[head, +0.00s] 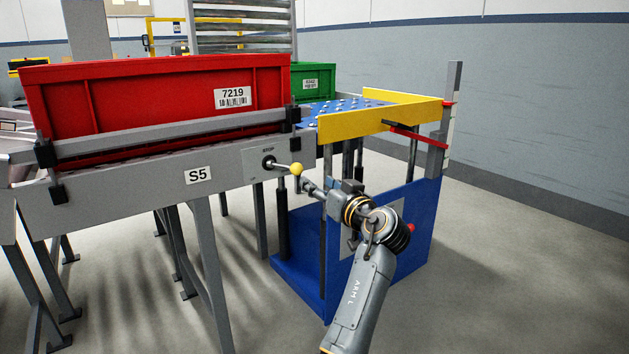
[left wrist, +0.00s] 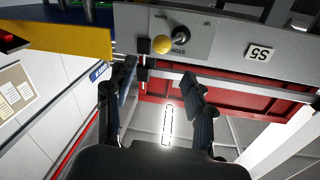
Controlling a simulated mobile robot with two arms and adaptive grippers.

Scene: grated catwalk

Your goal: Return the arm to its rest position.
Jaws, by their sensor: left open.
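My left arm (head: 362,290), marked ARM L, reaches up from the bottom of the head view. Its gripper (head: 308,186) is close to the yellow ball knob (head: 297,169) of the STOP lever on the grey conveyor side. In the left wrist view the two dark fingers of the gripper (left wrist: 158,72) are spread with nothing between them. The yellow knob (left wrist: 161,44) shows just past the fingertips there, and the lever's dial (left wrist: 180,36) is beside it. The knob seems clear of both fingers, though the gap is small. My right gripper is not in view.
A red crate (head: 180,98) labelled 7219 stands on the conveyor (head: 120,195) marked S5. A green crate (head: 318,80) is behind it. A blue lift table (head: 400,240) with yellow rails (head: 380,122) stands right beyond my arm. The floor at right is clear.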

